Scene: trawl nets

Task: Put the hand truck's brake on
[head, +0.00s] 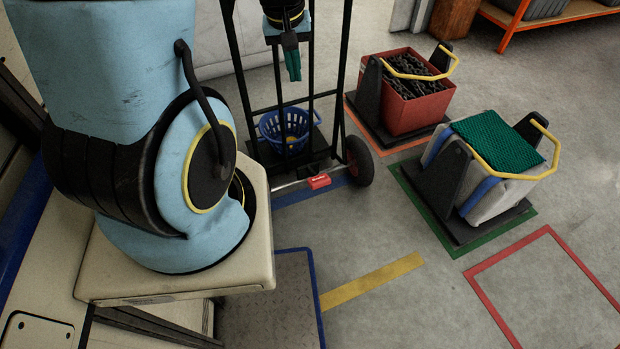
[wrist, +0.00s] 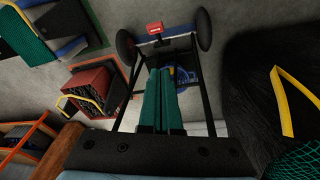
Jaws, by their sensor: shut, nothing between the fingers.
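The black-framed hand truck (head: 342,80) stands upright behind my arm. It also shows in the wrist view (wrist: 201,90). A red pedal (head: 318,181), seemingly the brake, sits low between the wheels. It also shows in the wrist view (wrist: 155,27); its exact tilt is hard to tell. One wheel (head: 358,160) is plain in the head view, and both show in the wrist view. My gripper (head: 293,66) has green fingers, shut and empty, pointing down at the truck's frame, well above the pedal. The fingers also show in the wrist view (wrist: 163,100), apart from the pedal.
A blue basket (head: 290,130) sits low within the truck's frame. To the right are a red crate (head: 420,112) of dark chain and a grey bin (head: 500,190) topped with green net. A red floor outline (head: 545,232) is empty. An orange shelf (head: 506,35) stands behind.

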